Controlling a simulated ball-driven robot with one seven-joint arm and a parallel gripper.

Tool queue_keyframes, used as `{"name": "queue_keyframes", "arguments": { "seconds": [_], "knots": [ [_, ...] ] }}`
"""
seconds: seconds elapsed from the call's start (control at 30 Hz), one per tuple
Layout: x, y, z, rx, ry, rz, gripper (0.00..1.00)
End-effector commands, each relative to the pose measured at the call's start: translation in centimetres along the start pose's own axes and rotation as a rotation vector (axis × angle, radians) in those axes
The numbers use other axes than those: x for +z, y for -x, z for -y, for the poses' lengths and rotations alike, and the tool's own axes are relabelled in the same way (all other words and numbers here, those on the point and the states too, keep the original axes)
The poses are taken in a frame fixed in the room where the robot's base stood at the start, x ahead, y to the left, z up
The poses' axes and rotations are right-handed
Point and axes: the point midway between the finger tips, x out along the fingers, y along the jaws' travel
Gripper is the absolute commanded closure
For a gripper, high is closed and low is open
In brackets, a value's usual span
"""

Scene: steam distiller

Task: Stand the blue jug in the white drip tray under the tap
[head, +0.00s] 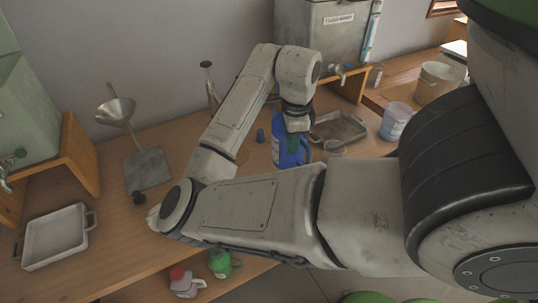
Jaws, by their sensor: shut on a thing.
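The blue jug (287,152) is upright near the middle of the wooden bench in the head view. My gripper (295,139) comes down on it from above and is shut on it. My fingers are mostly hidden by the wrist and the jug. My forearm hides part of the jug's lower end, so I cannot tell whether it touches the bench. The white drip tray (28,247) is at the far left, empty, with side handles. A tap (5,184) on the pale green tank sticks out at the left edge, above and behind the tray.
A funnel stand (127,119) stands between the green tank (30,110) and my arm. Two bottles (185,283) (222,263) are on a lower shelf.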

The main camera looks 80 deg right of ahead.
Motion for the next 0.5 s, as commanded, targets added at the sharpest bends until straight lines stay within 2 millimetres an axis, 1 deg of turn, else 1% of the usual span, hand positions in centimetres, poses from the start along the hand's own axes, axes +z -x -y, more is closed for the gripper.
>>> {"name": "queue_keyframes", "arguments": {
  "seconds": [0.03, 0.1, 0.2, 0.37, 0.5],
  "knots": [
    [0.5, -0.7, 0.9, 0.003, 0.005, -0.003, 1.0],
    [1.4, -1.5, 2.2, 0.004, 0.005, -0.004, 1.0],
    [2.1, -3.6, 3.5, 0.004, 0.003, -0.006, 1.0],
    [3.2, -5.8, 5.1, 0.003, 0.002, -0.002, 1.0],
    [3.7, -6.6, 5.8, 0.002, 0.0, 0.0, 1.0]
  ]
}}
